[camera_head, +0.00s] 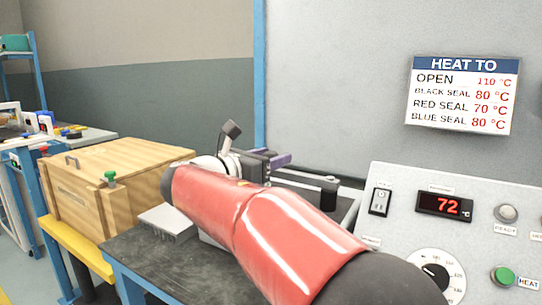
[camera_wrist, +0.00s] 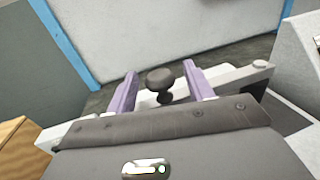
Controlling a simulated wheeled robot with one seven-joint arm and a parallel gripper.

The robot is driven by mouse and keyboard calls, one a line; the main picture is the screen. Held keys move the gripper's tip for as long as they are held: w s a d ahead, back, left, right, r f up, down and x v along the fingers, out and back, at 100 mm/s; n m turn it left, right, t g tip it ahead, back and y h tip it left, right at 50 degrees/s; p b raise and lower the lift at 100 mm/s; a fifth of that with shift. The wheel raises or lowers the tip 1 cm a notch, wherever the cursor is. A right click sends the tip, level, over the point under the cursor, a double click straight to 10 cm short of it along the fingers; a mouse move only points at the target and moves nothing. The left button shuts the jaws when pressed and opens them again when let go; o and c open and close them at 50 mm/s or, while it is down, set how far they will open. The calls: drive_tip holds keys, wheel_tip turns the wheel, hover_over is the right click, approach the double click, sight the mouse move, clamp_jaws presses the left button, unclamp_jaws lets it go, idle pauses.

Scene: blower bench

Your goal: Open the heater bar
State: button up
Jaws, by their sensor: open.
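My gripper (camera_wrist: 160,68) is open, with its two purple fingers pointing away from the wrist camera. A dark round knob (camera_wrist: 160,80) on a short stem shows between the fingers in the wrist view, with a gap on each side; no grip shows. Behind it a pale bar (camera_wrist: 235,76) runs across, apparently the heater bar. In the head view my gripper (camera_head: 280,159) is over the bench machine, and a dark bar (camera_head: 300,184) shows just beyond my red arm. The arm hides much of the machine and the knob there.
The control panel (camera_head: 390,228) at right has a display (camera_head: 445,205) reading 72 °C, a dial (camera_head: 436,272) and a green HEAT button (camera_head: 503,276). The wall sign (camera_head: 463,95) lists OPEN 110 °C. A wooden box (camera_head: 120,180) stands at left.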

drive_tip(key=shift+w+d, duration=0.2)
clamp_jaws()
drive_tip(key=shift+w+d+m+g+h, duration=0.65)
drive_tip(key=shift+w+m+g+h, duration=0.3)
drive_tip(key=shift+g, duration=0.15)
drive_tip(key=shift+w+d+m+g+h, duration=0.45)
drive_tip(key=shift+d+m+g, duration=0.15)
drive_tip(key=shift+g, duration=0.4)
unclamp_jaws()
